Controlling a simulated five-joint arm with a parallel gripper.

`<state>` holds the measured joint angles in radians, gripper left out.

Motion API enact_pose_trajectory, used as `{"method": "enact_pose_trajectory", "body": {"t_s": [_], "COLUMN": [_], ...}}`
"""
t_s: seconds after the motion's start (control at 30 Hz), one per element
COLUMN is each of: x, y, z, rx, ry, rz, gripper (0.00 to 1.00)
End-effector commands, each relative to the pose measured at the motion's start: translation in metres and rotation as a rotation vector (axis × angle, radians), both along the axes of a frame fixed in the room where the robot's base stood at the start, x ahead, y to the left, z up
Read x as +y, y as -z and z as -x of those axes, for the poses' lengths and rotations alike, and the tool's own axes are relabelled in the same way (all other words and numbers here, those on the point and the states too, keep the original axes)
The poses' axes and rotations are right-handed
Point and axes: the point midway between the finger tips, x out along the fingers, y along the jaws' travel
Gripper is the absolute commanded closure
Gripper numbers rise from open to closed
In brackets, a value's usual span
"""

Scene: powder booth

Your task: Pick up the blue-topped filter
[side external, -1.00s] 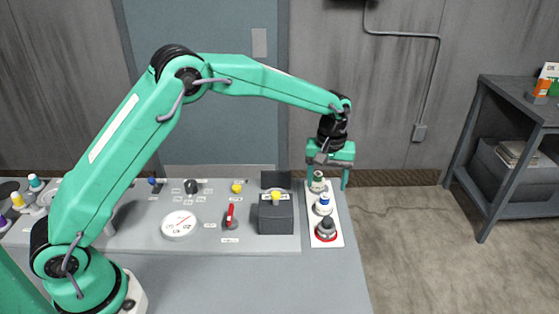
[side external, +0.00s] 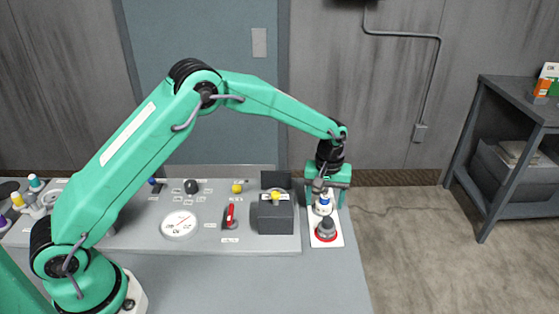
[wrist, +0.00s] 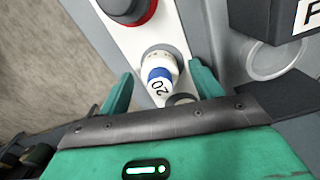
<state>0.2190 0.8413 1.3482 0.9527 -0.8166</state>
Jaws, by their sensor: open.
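The blue-topped filter (side external: 324,205), white with a blue band, stands in the middle of a white strip (side external: 333,240) at the panel's right end. In the wrist view the filter (wrist: 160,68) shows its white, marked top between my fingers. My gripper (side external: 326,199) is open, pointing down, with one finger to each side of the filter; the wrist view shows gaps between filter and both fingers (wrist: 161,74). I cannot tell exactly how far down the fingertips reach beside it.
A dark knob with a red base (side external: 326,229) stands just in front of the filter on the strip. A greyish top (wrist: 182,100) shows close behind the filter in the wrist view. A dark box with a yellow button (side external: 275,215) stands to the left. The floor at right is clear.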

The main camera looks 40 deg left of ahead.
Motion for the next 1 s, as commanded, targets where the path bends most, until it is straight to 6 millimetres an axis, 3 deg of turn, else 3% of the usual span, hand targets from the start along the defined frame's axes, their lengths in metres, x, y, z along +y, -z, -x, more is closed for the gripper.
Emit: {"method": "enact_pose_trajectory", "body": {"t_s": [0.47,0.5,0.73,1.0], "x": [-0.0001,-0.0001,-0.0001,-0.0001], "y": [0.0008,0.0007,0.0007,0.0002], "z": [-0.0001,-0.0001,-0.0001,-0.0002], "rx": [0.000,0.000,0.000,-0.001], "ry": [0.000,0.000,0.000,0.000], "rz": [0.000,0.000,0.000,0.000], "gripper": [0.35,0.37,0.82,0.84]}}
